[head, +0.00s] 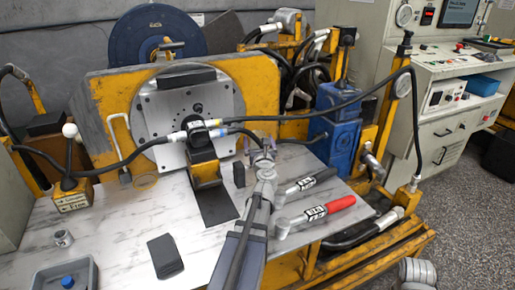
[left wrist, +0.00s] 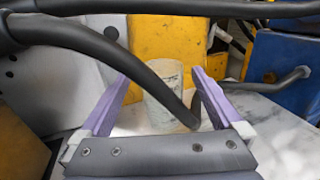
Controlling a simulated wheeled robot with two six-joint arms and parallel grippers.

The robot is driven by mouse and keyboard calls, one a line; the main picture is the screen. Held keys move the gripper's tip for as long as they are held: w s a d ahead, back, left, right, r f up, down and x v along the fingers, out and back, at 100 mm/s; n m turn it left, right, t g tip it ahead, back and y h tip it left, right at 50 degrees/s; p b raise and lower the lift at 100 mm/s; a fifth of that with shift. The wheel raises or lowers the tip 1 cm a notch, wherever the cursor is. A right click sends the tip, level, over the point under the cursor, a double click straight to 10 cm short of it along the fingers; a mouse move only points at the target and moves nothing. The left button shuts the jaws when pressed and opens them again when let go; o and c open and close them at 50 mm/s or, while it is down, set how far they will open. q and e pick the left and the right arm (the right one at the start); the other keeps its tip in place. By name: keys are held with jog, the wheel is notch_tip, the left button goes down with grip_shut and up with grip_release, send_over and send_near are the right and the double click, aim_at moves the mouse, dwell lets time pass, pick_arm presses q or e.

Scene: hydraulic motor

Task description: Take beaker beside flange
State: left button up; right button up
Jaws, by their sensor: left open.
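The beaker (left wrist: 165,92) is a pale, translucent cylinder standing upright on the table in the left wrist view. My left gripper (left wrist: 156,84) is open, with one purple finger on each side of the beaker in the picture; I cannot tell whether they touch it. A thick black hose (left wrist: 170,77) crosses in front of the beaker and hides part of it. In the head view my left gripper (head: 262,147) is at the back of the table, right of the round metal flange (head: 165,105). The beaker is hard to make out there behind the gripper. My right gripper is not in view.
Black hoses (head: 270,117) run from the flange block over the table's back. A blue block (head: 335,118) stands to the right. A grey tray (head: 42,284) is front left. The table's left middle is mostly clear.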

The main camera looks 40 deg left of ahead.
aim_at(257, 131)
pick_arm(q)
jog(key=x, duration=0.4)
jog(key=shift+w+a, duration=0.2)
jog(key=shift+d, duration=0.1)
grip_shut()
dwell(0.5)
